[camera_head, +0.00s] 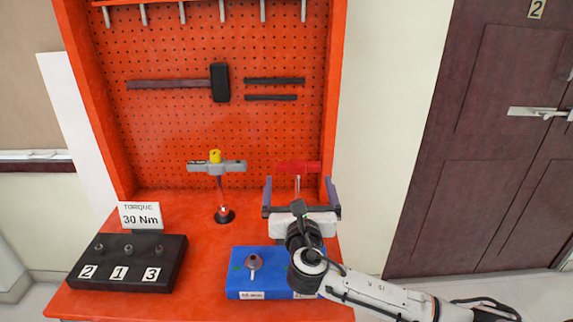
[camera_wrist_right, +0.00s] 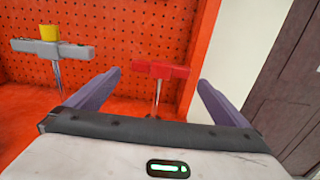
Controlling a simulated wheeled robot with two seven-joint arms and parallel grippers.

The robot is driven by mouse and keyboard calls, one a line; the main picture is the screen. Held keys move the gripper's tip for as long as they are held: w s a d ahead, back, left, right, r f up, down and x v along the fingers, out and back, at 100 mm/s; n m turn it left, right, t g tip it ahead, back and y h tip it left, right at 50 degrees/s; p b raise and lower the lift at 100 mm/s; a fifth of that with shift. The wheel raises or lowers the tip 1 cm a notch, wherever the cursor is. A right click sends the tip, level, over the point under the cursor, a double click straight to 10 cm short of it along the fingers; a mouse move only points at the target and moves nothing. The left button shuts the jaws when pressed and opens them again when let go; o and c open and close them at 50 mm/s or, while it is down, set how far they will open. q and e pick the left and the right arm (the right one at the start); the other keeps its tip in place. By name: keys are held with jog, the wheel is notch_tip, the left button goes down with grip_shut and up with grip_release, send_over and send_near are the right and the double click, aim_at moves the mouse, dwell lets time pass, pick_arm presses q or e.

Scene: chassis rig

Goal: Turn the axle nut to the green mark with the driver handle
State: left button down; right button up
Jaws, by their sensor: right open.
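A red T-shaped driver handle (camera_head: 297,167) stands upright at the right back of the bench, its bar also in the right wrist view (camera_wrist_right: 161,71). A grey T-handle with a yellow knob (camera_head: 217,166) stands left of it. My right gripper (camera_head: 298,182) is open and empty, facing the red handle. In the wrist view its fingers (camera_wrist_right: 159,80) appear on either side of the red handle's shaft; the exact gap in depth is unclear. The axle nut (camera_head: 254,262) sits on a blue block (camera_head: 240,283), with a small green mark (camera_head: 237,267) left of it. My left gripper is out of view.
A black block (camera_head: 172,275) with several sockets labelled 2, 1, 3 lies at the left. A "TORQUE 30 Nm" sign (camera_head: 140,214) stands behind it. An orange pegboard (camera_head: 160,120) with a hammer (camera_head: 219,84) closes the back. My right arm covers the blue block's right side.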

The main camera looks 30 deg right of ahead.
aim_at(298, 167)
jog(key=x, duration=0.3)
jog(key=shift+w+d+r, duration=0.15)
jog(key=shift+d+r, duration=0.1)
jog(key=shift+d, duration=0.1)
jog(key=x, duration=0.4)
jog(key=shift+w+r, duration=0.15)
jog(key=shift+r, duration=0.1)
jog(key=shift+w+d, duration=0.15)
jog(key=shift+w, duration=0.3)
jog(key=c, duration=0.9)
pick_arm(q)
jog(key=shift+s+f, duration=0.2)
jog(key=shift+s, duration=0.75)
pick_arm(e)
jog(key=shift+r, duration=0.1)
